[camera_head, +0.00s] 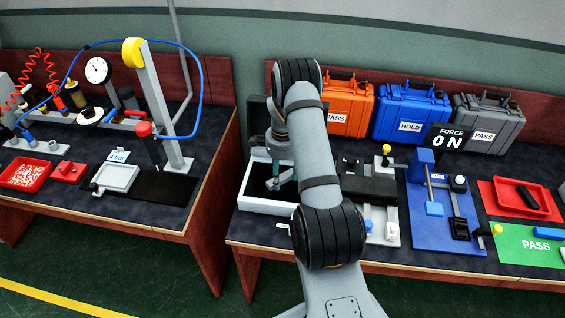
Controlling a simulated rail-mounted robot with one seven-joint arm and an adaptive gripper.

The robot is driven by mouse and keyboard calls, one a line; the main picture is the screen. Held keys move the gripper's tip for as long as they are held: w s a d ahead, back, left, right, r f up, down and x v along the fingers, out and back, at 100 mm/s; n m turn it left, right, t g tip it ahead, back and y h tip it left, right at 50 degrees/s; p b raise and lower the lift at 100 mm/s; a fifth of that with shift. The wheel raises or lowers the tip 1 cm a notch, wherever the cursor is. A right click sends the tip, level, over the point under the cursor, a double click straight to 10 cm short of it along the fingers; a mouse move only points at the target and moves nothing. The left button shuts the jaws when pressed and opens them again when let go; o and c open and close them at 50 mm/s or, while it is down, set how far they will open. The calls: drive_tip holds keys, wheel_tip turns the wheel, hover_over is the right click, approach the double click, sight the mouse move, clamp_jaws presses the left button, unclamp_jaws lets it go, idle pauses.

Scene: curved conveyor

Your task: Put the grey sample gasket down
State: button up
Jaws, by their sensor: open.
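My gripper (280,182) reaches down over an open white-rimmed box with a dark inside (262,205) on the right bench. It is open. My own arm covers part of the gripper and the box's right side. I cannot make out the grey sample gasket; it may be hidden by the arm or too small to tell.
An orange case (346,108), a blue case (411,113) and a grey case (486,124) stand along the back. Right of my arm are a blue fixture (437,225), a red tray (491,205) and a green PASS mat (513,246). A gap separates the left bench.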

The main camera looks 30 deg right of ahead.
sight(283, 179)
wheel_tip(283, 179, up, 11)
drive_tip(key=b, duration=0.2)
drive_tip(key=shift+r, duration=0.15)
wheel_tip(283, 179, down, 12)
drive_tip(key=shift+f+p, duration=0.1)
drive_tip(key=shift+p, duration=1.1)
drive_tip(key=shift+w+r, duration=0.1)
drive_tip(key=shift+r, duration=0.25)
drive_tip(key=shift+r+b, duration=0.45)
drive_tip(key=shift+r, duration=1.05)
